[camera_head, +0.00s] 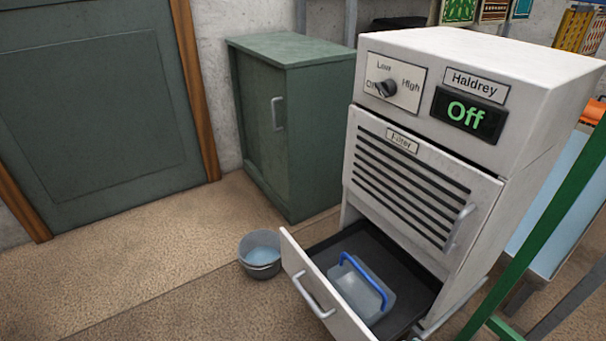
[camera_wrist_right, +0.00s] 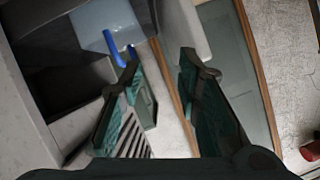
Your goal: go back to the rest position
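My right gripper (camera_wrist_right: 163,62) shows only in the right wrist view. Its two dark fingers stand apart with nothing between them. Near its tips, the blue handle (camera_wrist_right: 114,48) of a pale blue container shows, apart from the fingers. In the head view this container (camera_head: 357,293) with its blue handle sits in the open bottom drawer (camera_head: 313,283) of the white Haldrey machine (camera_head: 470,55). My left gripper is in neither view.
The machine's display (camera_head: 469,114) reads Off, and its filter panel (camera_head: 412,180) has a slatted front. A grey bucket (camera_head: 260,268) stands on the floor left of the drawer. A green cabinet (camera_head: 286,130) stands behind. The carpet at front left is clear.

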